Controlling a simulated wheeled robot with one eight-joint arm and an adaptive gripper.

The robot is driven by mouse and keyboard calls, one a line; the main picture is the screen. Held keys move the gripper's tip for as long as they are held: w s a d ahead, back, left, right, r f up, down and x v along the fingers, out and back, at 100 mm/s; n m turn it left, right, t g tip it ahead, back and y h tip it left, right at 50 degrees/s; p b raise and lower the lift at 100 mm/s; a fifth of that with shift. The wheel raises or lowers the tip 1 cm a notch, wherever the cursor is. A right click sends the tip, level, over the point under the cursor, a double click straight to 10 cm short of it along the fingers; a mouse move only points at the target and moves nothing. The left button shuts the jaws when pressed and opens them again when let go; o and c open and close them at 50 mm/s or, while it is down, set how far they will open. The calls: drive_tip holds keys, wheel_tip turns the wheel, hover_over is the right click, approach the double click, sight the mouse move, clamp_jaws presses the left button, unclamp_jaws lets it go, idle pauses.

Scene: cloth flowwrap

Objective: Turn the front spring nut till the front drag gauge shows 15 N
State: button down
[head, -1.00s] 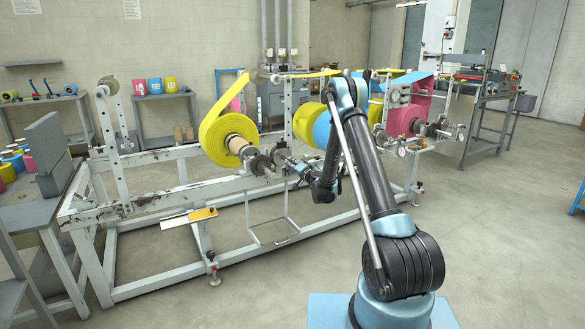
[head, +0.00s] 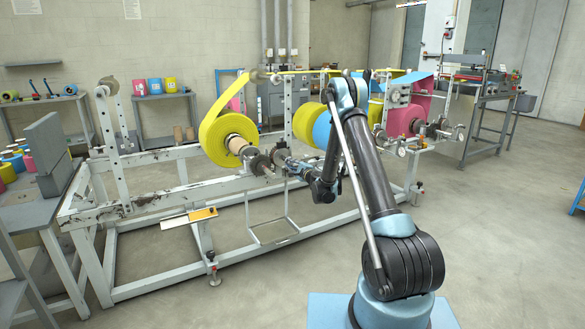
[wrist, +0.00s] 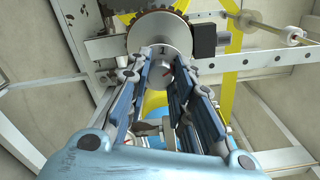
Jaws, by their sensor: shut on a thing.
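My gripper (head: 283,159) is at the spindle end in front of the near yellow roll (head: 226,134). In the wrist view its blue-padded fingers (wrist: 163,68) are shut around a grey round part, which I take as the front spring nut (wrist: 164,61). A small red mark shows on it. A grey disc with a dark toothed rim (wrist: 160,32) sits just beyond the fingertips. The fingers hide much of the nut. I cannot make out a front drag gauge reading; round dials (head: 402,152) by the pink roll are too small to read.
The pale, worn machine frame (head: 150,203) runs across the floor beyond my arm. Blue and pink rolls (head: 404,121) hang farther right. A bench (head: 30,215) with coloured rolls stands at left. The concrete floor in front is open.

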drive_tip(key=m, duration=0.4)
drive_tip(key=shift+d+f+m, duration=0.1)
drive_tip(key=shift+d+m, duration=0.1)
drive_tip(key=shift+m, duration=1.8)
drive_tip(key=c, duration=1.4)
unclamp_jaws()
drive_tip(key=shift+w, duration=0.1)
drive_tip(key=shift+a, duration=0.1)
drive_tip(key=v, duration=0.7)
